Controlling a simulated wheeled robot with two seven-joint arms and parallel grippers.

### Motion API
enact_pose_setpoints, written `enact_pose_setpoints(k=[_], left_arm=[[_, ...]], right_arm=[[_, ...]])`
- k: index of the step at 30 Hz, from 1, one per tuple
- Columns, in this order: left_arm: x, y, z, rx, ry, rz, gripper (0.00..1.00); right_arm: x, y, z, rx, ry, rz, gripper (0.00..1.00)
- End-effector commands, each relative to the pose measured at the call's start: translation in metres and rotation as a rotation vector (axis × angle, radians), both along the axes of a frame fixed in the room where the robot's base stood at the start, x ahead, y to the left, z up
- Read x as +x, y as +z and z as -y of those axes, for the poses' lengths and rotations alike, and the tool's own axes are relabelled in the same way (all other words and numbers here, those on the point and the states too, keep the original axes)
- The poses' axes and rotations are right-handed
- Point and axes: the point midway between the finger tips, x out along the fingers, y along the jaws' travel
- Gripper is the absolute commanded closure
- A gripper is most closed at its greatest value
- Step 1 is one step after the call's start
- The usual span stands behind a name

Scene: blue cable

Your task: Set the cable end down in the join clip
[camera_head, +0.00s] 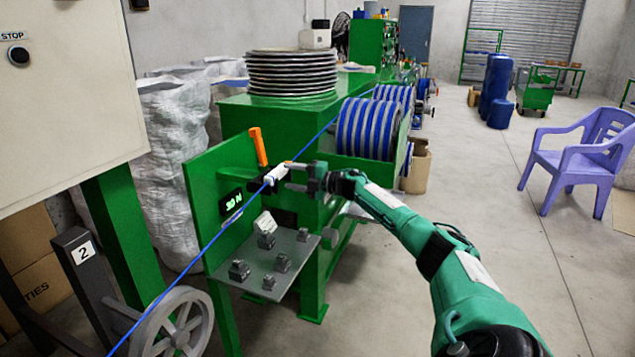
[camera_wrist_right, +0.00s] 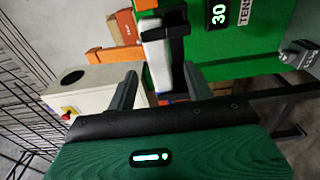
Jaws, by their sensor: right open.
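The blue cable (camera_head: 215,240) runs taut from the lower left, past the front of the green machine, toward the blue reels at the upper right. My right gripper (camera_head: 290,177) is open beside a white block (camera_head: 274,174) on the cable's line at the green panel. In the right wrist view the block (camera_wrist_right: 158,60) lies ahead of the gap between my open fingers (camera_wrist_right: 162,88), next to a dark upright bracket. I cannot tell whether the block is the join clip, and I cannot make out a cable end. My left gripper is not in view.
An orange handle (camera_head: 258,147) stands above the block. A display reading 30 (camera_head: 233,202) is on the green panel (camera_head: 200,178). A grey shelf (camera_head: 262,275) below carries several small dark blocks. A spoked wheel (camera_head: 180,325) stands lower left. The floor at right is open before a purple chair (camera_head: 580,160).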

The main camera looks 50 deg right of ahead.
Motion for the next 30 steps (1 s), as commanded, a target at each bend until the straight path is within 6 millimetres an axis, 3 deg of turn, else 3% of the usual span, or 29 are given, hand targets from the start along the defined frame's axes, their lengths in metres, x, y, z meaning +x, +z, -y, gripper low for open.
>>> enact_pose_setpoints(k=[15, 30], left_arm=[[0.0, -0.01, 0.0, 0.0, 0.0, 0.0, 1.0], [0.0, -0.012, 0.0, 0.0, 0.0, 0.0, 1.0]], right_arm=[[-0.062, -0.002, 0.026, 0.0, -0.001, -0.003, 0.48], [-0.079, 0.0, 0.032, 0.0, 0.0, 0.001, 0.48]])
